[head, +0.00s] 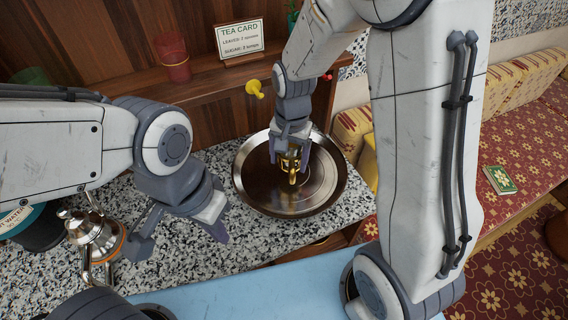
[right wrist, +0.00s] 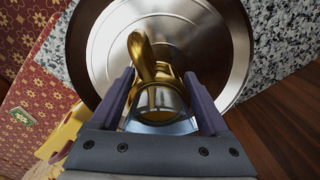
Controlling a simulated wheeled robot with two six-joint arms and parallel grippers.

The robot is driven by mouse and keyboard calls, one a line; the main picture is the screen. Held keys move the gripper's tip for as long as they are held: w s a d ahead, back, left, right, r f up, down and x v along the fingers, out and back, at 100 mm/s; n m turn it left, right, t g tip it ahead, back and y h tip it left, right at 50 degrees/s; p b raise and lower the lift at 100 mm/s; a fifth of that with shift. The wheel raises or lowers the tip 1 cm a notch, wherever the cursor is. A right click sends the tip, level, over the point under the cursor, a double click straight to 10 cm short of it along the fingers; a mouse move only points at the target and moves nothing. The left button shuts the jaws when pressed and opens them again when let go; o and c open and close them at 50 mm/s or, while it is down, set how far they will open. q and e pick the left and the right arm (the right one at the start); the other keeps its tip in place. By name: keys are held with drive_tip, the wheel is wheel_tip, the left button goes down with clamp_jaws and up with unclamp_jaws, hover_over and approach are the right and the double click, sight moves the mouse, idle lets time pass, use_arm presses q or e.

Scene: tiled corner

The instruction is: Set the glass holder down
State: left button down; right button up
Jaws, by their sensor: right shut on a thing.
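The glass holder (head: 291,166) is a gold metal cup frame with a curved handle. My right gripper (head: 291,148) is shut on it, over the round metal tray (head: 322,198). In the right wrist view the holder (right wrist: 155,97) sits between the two fingers of the gripper (right wrist: 160,100), its handle pointing up the picture. I cannot tell whether its base touches the tray. My left gripper (head: 182,238) is open and empty over the speckled counter, left of the tray.
A silver and copper teapot (head: 95,237) stands at the counter's left, beside a dark labelled container (head: 35,228). A red glass (head: 174,58) and a tea card (head: 241,41) are on the wooden shelf behind. A patterned bench (head: 520,130) lies right.

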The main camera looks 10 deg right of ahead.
sight(284, 176)
drive_tip(key=shift+w+a+f, duration=0.5)
drive_tip(key=shift+w, duration=0.15)
drive_tip(key=shift+f, duration=2.05)
drive_tip(key=shift+f, duration=0.2)
drive_tip(key=o, duration=1.3)
drive_tip(key=shift+d+r, duration=0.15)
drive_tip(key=shift+r, duration=3.5)
drive_tip(key=shift+s+a+r+n, duration=0.5)
drive_tip(key=shift+s+a+r, duration=0.15)
drive_tip(key=shift+r, duration=0.2)
drive_tip(key=s+a+r+n, duration=0.2)
drive_tip(key=s+n, duration=0.4)
drive_tip(key=s, duration=0.3)
drive_tip(key=s+a+r+n, duration=0.3)
drive_tip(key=s+n, duration=0.4)
drive_tip(key=s, duration=0.3)
drive_tip(key=shift+s+r+y, duration=0.3)
drive_tip(key=shift+r, duration=0.3)
